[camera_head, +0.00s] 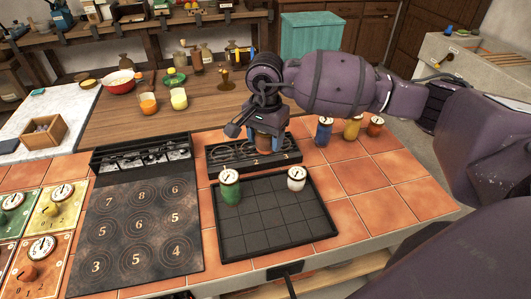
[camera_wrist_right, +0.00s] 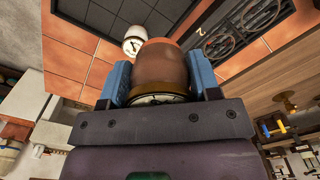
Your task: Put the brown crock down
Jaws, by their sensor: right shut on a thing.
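The brown crock (camera_head: 263,143) is held between the fingers of my right gripper (camera_head: 266,128). In the right wrist view the brown crock (camera_wrist_right: 162,68) fills the space between the two blue fingertips of the gripper (camera_wrist_right: 160,82), which are shut on its sides. My left gripper is not in view.
A green crock (camera_head: 229,188) and a white crock (camera_head: 296,178) stand at the tray's back edge. Blue (camera_head: 323,132), yellow (camera_head: 352,127) and orange (camera_head: 375,126) crocks stand on the tiles at right. A numbered dark board (camera_head: 138,225) lies left. Most tray squares are clear.

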